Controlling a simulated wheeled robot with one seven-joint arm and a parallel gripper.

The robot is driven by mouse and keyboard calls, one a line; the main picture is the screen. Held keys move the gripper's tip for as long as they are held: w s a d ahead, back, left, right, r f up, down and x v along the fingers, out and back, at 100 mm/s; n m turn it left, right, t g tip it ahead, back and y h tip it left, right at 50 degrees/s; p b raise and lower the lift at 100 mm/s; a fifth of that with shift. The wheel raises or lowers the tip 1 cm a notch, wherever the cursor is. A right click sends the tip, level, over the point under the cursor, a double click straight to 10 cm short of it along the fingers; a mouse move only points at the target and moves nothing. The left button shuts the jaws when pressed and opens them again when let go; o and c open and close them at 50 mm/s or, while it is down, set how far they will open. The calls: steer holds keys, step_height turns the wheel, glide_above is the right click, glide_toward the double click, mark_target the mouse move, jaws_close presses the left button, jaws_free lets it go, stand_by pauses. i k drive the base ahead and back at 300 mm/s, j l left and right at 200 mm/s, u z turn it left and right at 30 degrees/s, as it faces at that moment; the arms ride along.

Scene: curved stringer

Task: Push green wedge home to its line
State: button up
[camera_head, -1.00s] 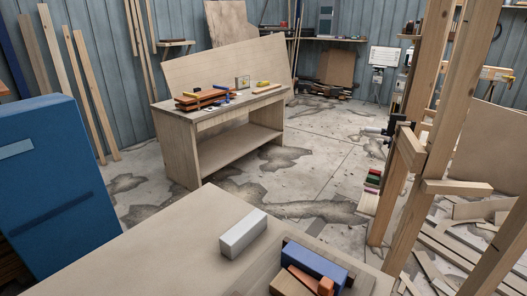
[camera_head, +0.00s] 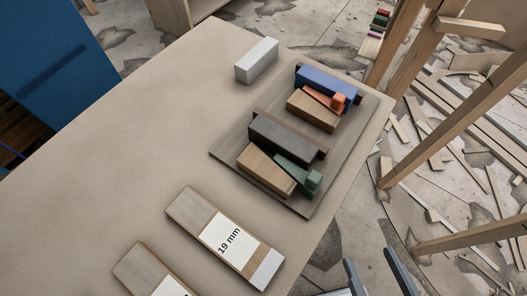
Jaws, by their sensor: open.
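The green wedge (camera_head: 291,166) lies on the dark wooden board (camera_head: 228,150), between a light wood block (camera_head: 264,170) and a dark grey block (camera_head: 281,141). A thicker green block (camera_head: 314,181) sits at its right end. I cannot make out its line at this size. My gripper (camera_head: 369,259) shows at the bottom edge as two separate grey-blue fingers, open and empty. It is in front of and to the right of the board, apart from the wedge. The rest of my gripper is out of frame.
An orange wedge (camera_head: 317,97) lies between a blue block (camera_head: 326,82) and another wood block (camera_head: 313,110). A pale grey block (camera_head: 257,61) stands behind. A plank labelled 19 mm (camera_head: 226,238) and another labelled plank (camera_head: 152,272) lie in front. The tabletop's left is clear.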

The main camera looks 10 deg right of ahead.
mark_target(310, 183)
steer(key=u, duration=0.25)
steer(key=k+l+z, duration=0.1)
steer(key=k+z, duration=0.25)
steer(key=k+l+z, duration=0.1)
steer(key=z, duration=0.25)
steer(key=k+l+z, duration=0.2)
steer(key=z, duration=0.15)
